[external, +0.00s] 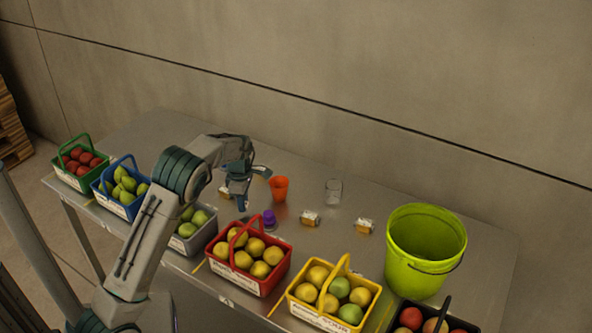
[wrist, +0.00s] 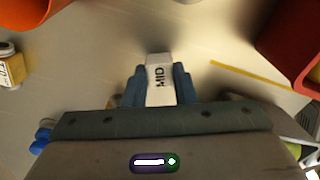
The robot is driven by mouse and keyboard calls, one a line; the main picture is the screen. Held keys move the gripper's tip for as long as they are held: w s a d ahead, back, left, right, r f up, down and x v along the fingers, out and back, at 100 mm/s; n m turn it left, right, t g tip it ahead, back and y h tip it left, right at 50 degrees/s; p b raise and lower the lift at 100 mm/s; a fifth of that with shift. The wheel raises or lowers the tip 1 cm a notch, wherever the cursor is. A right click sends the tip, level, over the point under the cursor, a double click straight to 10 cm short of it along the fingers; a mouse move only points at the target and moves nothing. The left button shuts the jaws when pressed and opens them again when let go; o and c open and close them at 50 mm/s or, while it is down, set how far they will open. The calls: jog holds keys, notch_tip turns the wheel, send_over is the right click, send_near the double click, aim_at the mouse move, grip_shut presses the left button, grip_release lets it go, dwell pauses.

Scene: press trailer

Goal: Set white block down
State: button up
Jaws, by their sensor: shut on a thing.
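The white block (wrist: 160,80), marked "MID", is between the two blue fingers of my gripper (wrist: 160,88) in the wrist view. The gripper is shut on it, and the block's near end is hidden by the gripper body. In the external view my gripper (external: 240,198) points down over the metal table, left of the orange cup (external: 279,188) and behind the baskets. I cannot make out the block there, nor tell how far above the table it is.
A red basket of yellow fruit (external: 282,279) stands in front, with a purple object (external: 268,218) behind it. Small white-and-amber blocks (external: 309,219) (external: 364,227), a clear glass (external: 333,191) and a green bucket (external: 400,268) stand to the right. Bare table lies between them.

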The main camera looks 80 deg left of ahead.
jog(key=shift+f, duration=0.75)
jog(key=shift+f, duration=0.25)
jog(key=o, duration=1)
jog(key=shift+c, duration=0.2)
jog(key=shift+r, duration=0.1)
